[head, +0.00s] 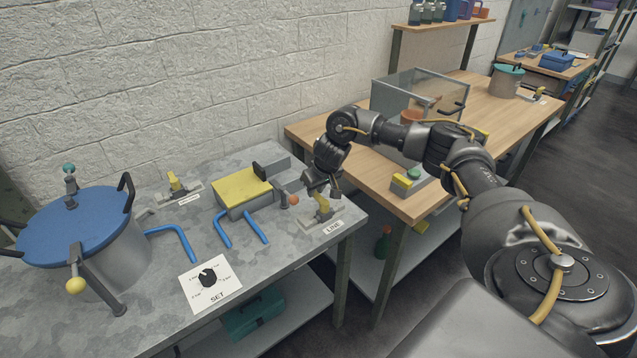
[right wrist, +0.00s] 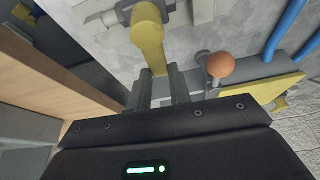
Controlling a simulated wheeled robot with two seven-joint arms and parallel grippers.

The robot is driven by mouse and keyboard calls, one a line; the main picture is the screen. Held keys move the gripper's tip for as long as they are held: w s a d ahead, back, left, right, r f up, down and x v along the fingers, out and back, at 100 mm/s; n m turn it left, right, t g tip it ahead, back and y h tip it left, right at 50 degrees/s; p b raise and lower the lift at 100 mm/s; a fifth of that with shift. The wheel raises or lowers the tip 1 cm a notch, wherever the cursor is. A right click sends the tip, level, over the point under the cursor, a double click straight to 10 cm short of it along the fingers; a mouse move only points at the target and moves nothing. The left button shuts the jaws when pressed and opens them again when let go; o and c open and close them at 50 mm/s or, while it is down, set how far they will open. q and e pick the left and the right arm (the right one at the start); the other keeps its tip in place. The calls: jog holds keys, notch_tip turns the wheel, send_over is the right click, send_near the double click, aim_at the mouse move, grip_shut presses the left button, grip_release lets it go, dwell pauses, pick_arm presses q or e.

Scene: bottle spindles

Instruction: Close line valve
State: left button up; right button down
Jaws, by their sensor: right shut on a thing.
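The line valve (head: 322,207) has a yellow lever and sits at the right end of the grey bench, beside a label reading LINE (head: 334,227). My right gripper (head: 321,190) reaches down to it from above. In the right wrist view the yellow lever (right wrist: 149,38) runs down between the two fingers of the gripper (right wrist: 160,88), which is shut on its end. The lever's tip is partly hidden by the fingers. My left gripper is not in view.
An orange ball knob (head: 293,200) stands close left of the valve, by a yellow-topped block (head: 242,185). A second yellow-levered valve (head: 176,184), blue pipes (head: 180,236), a SET dial (head: 208,278) and a blue-lidded pot (head: 75,228) are further left. A wooden table (head: 420,205) stands right.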

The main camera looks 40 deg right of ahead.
aim_at(324, 202)
jog(key=shift+a+n, duration=0.2)
jog(key=shift+n, duration=0.3)
jog(key=c, duration=1.3)
grip_release()
jog(key=p+v, duration=0.1)
jog(key=v, duration=0.9)
jog(key=shift+s+d+r, duration=0.15)
jog(key=shift+s+r, duration=0.1)
jog(key=shift+r, duration=0.1)
